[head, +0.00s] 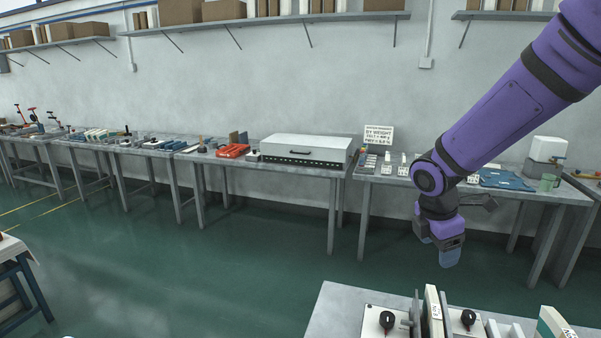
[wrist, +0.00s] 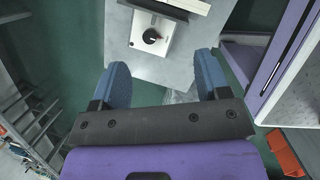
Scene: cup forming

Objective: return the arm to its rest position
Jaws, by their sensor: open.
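My purple arm reaches in from the upper right of the head view, with my gripper (head: 449,256) pointing down in front of the right wall table. In the wrist view my gripper (wrist: 161,85) shows two blue fingers set wide apart, with nothing between them but the near table's edge and the floor beyond. The jaws are open and empty. The near table (head: 340,302) lies below and in front of my gripper, which is apart from it.
A control box with a black knob (head: 387,320) stands on the near table; its knob also shows in the wrist view (wrist: 151,36). The green floor (head: 200,270) between is clear.

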